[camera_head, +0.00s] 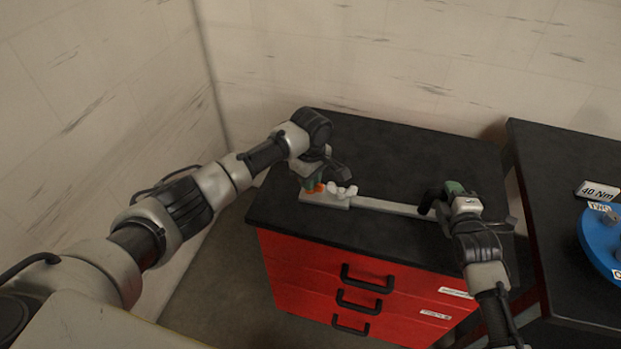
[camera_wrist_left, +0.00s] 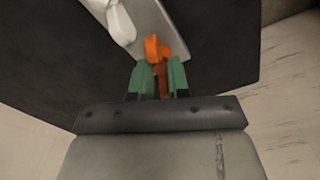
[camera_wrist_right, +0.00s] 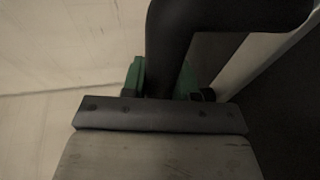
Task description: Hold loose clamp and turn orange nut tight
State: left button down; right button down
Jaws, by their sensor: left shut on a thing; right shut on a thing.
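The orange nut (camera_head: 319,187) is at the left end of a pale bar (camera_head: 385,206) lying on the black cabinet top. My left gripper (camera_head: 309,184) is shut on the orange nut, which shows between and beyond the green fingers in the left wrist view (camera_wrist_left: 153,48). A white lumpy part (camera_head: 342,191) sits on the bar beside the nut. My right gripper (camera_head: 452,189) is at the bar's right end, shut on a thick black curved part (camera_head: 429,200), seemingly the clamp's. This black part fills the space between the green fingers in the right wrist view (camera_wrist_right: 195,30).
The red cabinet (camera_head: 330,275) has several drawers with black handles. A second black table (camera_head: 560,190) stands to the right, with a blue round object (camera_head: 600,242) and a "40 Nm" label (camera_head: 598,191). Pale walls stand behind and left. The cabinet top behind the bar is clear.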

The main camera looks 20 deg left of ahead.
pick_arm(q)
jog(key=shift+m, duration=0.3)
pick_arm(e)
jog(key=shift+f, duration=0.1)
pick_arm(q)
jog(key=m, duration=0.3)
jog(key=shift+m, duration=0.3)
jog(key=m, duration=1.3)
jog(key=shift+m, duration=0.3)
jog(key=m, duration=0.4)
jog(key=shift+r, duration=0.1)
jog(key=m, duration=0.5)
jog(key=shift+w, duration=0.1)
jog(key=m, duration=0.6)
jog(key=c, duration=1.7)
grip_release()
jog(key=shift+m, duration=1.5)
jog(key=shift+c, duration=0.2)
